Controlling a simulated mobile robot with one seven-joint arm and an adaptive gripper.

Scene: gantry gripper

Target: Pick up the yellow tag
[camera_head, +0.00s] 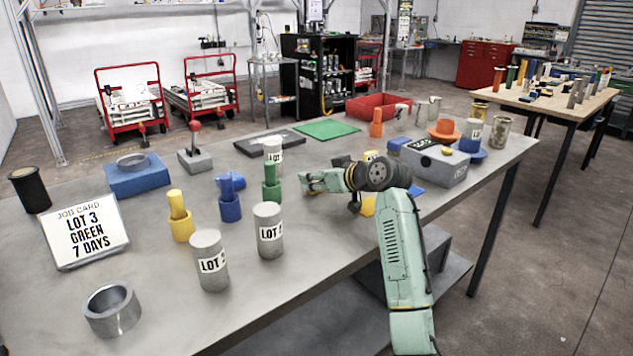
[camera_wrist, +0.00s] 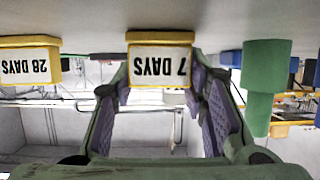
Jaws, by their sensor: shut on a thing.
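The yellow tag (camera_wrist: 160,66), with a white face reading "7 DAYS", sits between the two finger pads of my gripper (camera_wrist: 160,88) in the wrist view, where everything appears upside down. My gripper is shut on it, close to the grey table top. I cannot make out the held tag there. A second yellow tag (camera_wrist: 30,66) reading "28 DAYS" stands to the left in the wrist view.
A green cylinder (camera_wrist: 262,85) stands close to the right finger in the wrist view. Grey "LOT" cylinders (camera_head: 209,262) and a job card (camera_head: 85,232) reading "LOT 3 GREEN 7 DAYS" stand at the left. A grey box (camera_head: 435,165) stands behind my wrist.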

